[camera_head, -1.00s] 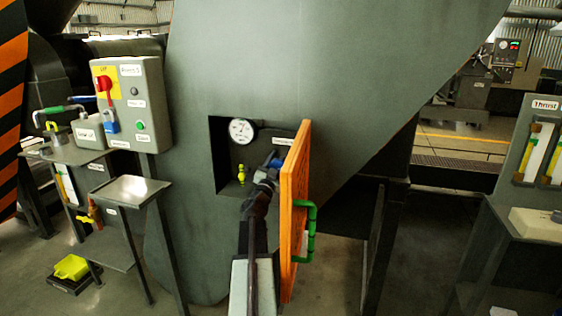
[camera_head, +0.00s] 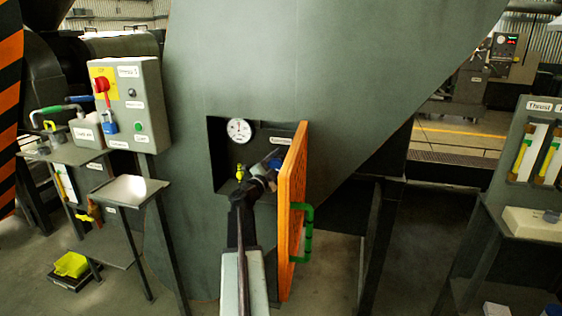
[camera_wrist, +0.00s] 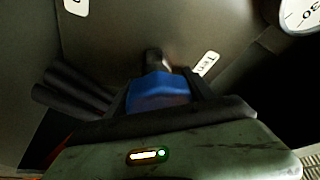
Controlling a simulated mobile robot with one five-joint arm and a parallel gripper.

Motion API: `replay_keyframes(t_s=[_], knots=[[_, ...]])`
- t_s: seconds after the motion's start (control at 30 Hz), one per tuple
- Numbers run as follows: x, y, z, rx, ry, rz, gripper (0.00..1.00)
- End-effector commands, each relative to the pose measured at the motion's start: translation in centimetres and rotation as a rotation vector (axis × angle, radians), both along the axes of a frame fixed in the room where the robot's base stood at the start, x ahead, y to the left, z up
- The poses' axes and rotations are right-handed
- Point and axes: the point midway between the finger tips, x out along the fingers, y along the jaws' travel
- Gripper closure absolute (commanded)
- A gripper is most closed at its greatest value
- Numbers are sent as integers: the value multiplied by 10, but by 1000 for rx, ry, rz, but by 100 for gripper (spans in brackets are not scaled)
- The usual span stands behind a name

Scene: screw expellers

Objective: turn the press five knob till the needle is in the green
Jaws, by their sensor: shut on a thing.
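The blue knob (camera_wrist: 158,92) sits between the jaws of my gripper (camera_wrist: 160,100) in the wrist view, on a dark shaft coming from the panel behind it. A round white gauge (camera_head: 239,131) is at the recess's upper left. Its needle and any green band are too small to read. Part of the gauge (camera_wrist: 301,12) shows at the wrist view's upper right, with its needle out of sight.
The orange door (camera_head: 294,205) with a green handle (camera_head: 309,232) stands open close along my arm's right side. A yellow fitting (camera_head: 240,172) is in the recess left of my gripper. A control box (camera_head: 133,104) with a red switch is farther left.

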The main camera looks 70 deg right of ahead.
Motion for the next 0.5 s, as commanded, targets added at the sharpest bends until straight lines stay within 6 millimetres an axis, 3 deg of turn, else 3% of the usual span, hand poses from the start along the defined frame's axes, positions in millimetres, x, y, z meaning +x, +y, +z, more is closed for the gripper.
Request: replay_keyframes(t_s=[0.43, 0.47, 0.5], knots=[[-1, 0, 0, 0, -13, -2, 79], [-1, 0, 0, 0, -13, -2, 35], [-2, 0, 0, -1, -13, -2, 24]])
